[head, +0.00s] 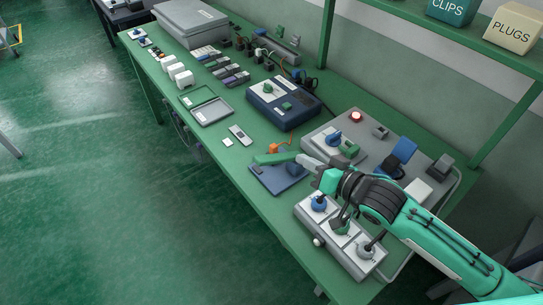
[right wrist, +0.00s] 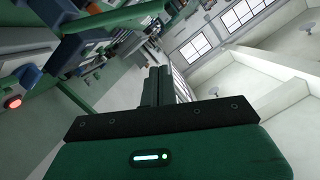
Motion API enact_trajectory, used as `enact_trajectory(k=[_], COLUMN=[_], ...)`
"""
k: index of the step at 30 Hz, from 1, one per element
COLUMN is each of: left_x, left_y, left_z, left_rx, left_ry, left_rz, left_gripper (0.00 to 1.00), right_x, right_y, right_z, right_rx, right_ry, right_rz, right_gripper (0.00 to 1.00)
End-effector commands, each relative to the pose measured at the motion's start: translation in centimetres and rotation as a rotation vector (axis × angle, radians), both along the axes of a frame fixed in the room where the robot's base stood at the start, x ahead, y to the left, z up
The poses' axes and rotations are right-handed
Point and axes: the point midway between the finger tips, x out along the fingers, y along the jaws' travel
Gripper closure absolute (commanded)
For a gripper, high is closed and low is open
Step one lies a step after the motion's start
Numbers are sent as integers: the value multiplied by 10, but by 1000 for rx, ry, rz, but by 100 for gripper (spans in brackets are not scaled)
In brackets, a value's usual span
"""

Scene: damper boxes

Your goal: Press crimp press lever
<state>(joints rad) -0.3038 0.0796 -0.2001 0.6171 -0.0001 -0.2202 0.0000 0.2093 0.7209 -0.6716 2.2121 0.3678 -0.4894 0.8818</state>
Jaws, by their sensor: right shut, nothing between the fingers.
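A navy press base (head: 275,183) with a raised block stands on the bench near the middle of the head view. A green bar (head: 270,159) with a grey section on its right reaches across its back edge. It looks like the press lever, but I cannot be sure. A small orange part (head: 283,148) shows just behind it. My right arm comes in from the lower right and ends close to the right of the press. My right gripper (right wrist: 155,86) is shut and empty in the right wrist view. Contact with the lever cannot be told. My left gripper is out of view.
A grey box with several switches (head: 337,237) stands below my right wrist. A grey panel (head: 322,133) with a red lamp (head: 356,117) stands behind the arm. A blue device (head: 283,101) is farther along the bench (head: 240,175). A shelf post (head: 323,40) rises behind.

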Motion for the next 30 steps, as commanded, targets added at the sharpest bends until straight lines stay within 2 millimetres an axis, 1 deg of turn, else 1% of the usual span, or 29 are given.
enact_trajectory(k=[5, 8, 21, 24, 27, 30], left_x=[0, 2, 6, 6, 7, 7], left_y=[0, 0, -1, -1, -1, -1], left_z=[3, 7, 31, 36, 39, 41], left_rx=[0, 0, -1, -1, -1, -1], left_ry=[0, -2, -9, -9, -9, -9], left_rz=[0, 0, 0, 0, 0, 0], left_gripper=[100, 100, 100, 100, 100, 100], right_x=[5, 15, 74, 66, 62, 60], right_y=[5, 13, 70, 75, 80, 82], right_z=[0, -1, -18, -36, -46, -52], right_rx=[1, 1, 1, -1, -1, -1], right_ry=[0, -1, -1, 4, 2, 1], right_rz=[-1, -2, -1, -1, 0, 0], right_gripper=[100, 100, 100, 100, 100, 100])
